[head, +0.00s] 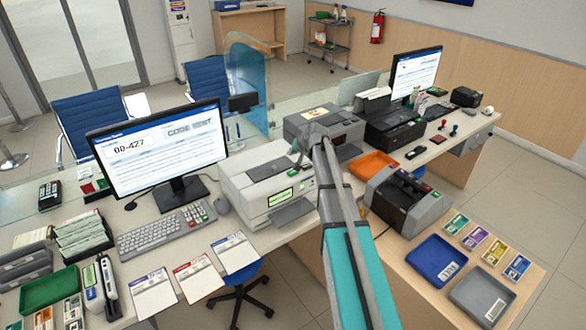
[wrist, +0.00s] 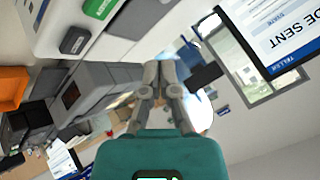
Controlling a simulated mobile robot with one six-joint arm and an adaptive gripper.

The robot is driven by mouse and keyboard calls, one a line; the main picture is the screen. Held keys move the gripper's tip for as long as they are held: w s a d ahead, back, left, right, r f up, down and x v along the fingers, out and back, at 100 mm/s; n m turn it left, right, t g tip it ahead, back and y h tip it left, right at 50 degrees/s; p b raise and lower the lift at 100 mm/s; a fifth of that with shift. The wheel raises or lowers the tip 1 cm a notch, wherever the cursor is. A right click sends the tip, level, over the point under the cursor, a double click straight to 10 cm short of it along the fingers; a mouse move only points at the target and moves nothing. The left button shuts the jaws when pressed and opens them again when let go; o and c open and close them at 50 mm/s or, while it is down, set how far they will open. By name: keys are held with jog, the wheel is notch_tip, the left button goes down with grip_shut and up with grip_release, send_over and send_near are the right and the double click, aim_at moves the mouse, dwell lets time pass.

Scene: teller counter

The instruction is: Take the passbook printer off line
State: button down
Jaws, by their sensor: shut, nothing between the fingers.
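The cream passbook printer (head: 240,190) stands on the counter right of the near monitor, with a lit green display (head: 281,197) on its front. In the wrist view my gripper (wrist: 159,64) is shut and empty. Whether it touches the printer cannot be told.
The near monitor (head: 160,150) reads "00-427" and "CODE SENT". A grey machine (head: 325,128) stands behind my gripper, with an orange tray (head: 373,165) and a dark counting machine (head: 405,200) to the right. A keyboard (head: 163,232) and mouse (head: 222,206) lie left of the printer.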

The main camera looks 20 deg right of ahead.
aim_at(293, 172)
jog(key=shift+w+d+r, duration=0.45)
jog(key=shift+w+d, duration=0.1)
jog(key=shift+w, duration=0.15)
jog(key=shift+f, duration=0.2)
notch_tip(293, 172, down, 8)
jog(key=b, duration=0.8)
jog(key=shift+f+b, duration=0.2)
jog(key=shift+b, duration=0.1)
jog(key=shift+f, duration=0.2)
dwell(1.1)
jog(key=shift+f+b, duration=0.25)
jog(key=shift+b, duration=0.2)
jog(key=shift+f+b, duration=0.4)
dwell(0.9)
jog(key=shift+r, duration=0.1)
dwell(0.3)
jog(key=shift+r+p, duration=0.8)
jog(key=shift+p, duration=0.1)
